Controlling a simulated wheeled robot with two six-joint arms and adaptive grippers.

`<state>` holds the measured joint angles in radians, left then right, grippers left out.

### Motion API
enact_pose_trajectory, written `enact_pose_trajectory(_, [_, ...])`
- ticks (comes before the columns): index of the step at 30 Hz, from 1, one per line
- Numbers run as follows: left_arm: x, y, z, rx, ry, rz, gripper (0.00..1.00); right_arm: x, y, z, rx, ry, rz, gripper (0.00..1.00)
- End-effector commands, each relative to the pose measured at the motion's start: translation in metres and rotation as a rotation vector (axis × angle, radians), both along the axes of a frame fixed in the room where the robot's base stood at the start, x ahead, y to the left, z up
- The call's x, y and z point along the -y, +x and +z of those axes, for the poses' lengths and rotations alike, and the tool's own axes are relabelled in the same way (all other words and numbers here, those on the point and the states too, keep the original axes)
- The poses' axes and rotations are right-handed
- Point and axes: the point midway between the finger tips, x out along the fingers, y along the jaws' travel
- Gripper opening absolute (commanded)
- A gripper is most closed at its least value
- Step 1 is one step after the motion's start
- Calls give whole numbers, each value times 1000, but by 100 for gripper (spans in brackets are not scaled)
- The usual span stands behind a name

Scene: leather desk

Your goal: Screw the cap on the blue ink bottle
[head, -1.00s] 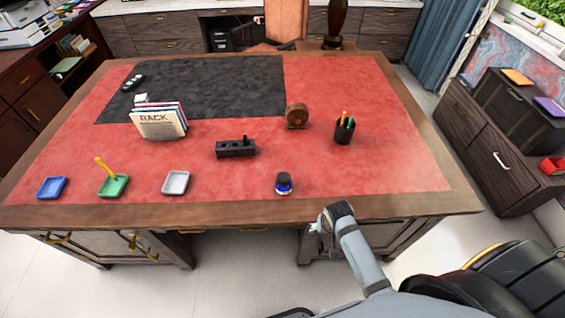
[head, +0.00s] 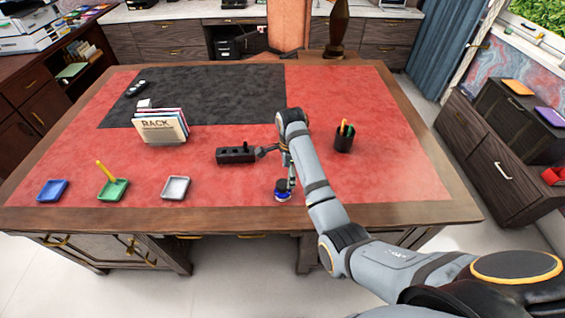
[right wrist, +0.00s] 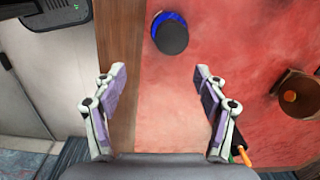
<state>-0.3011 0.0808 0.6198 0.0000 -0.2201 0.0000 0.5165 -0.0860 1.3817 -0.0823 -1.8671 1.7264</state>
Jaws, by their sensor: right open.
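The blue ink bottle (head: 283,196) stands upright near the front edge of the red desk top, with a black cap (head: 282,184) on top. In the right wrist view the cap (right wrist: 173,39) covers much of the blue bottle (right wrist: 160,20); whether it is tight I cannot tell. My right gripper (head: 279,166) is above the desk by the bottle. In the right wrist view the gripper (right wrist: 161,82) is open and empty, its fingers wide apart, with the bottle beyond the fingertips. My left gripper is not in view.
A black block with posts (head: 234,156) lies left of my right gripper. A pen cup (head: 344,140) stands to the right. A brown round object (right wrist: 297,93) shows in the wrist view.

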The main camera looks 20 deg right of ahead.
Motion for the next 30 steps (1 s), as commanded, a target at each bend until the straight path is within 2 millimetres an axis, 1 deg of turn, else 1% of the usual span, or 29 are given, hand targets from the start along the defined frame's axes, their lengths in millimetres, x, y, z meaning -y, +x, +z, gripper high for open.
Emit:
enact_pose_trajectory(1, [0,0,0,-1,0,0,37,-6,11,13,-11,4,-72,72])
enact_pose_trajectory(4, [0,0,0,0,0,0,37,-13,21,26,-28,5,-173,72])
enact_pose_trajectory(8, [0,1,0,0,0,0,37,-15,23,29,-35,5,-208,72])
enact_pose_trajectory(11, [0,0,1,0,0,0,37,-14,22,25,-35,5,-207,72])
enact_pose_trajectory(14, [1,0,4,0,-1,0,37,-14,22,13,-37,5,-206,72])
enact_pose_trajectory(21, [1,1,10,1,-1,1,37,-14,22,-36,-36,4,-205,72])
enact_pose_trajectory(24, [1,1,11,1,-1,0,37,-14,22,-54,-34,5,-204,72])
enact_pose_trajectory(27, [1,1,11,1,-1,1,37,-14,22,-66,-34,5,-204,72])
enact_pose_trajectory(30, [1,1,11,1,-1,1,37,-14,22,-73,-33,6,-204,72])
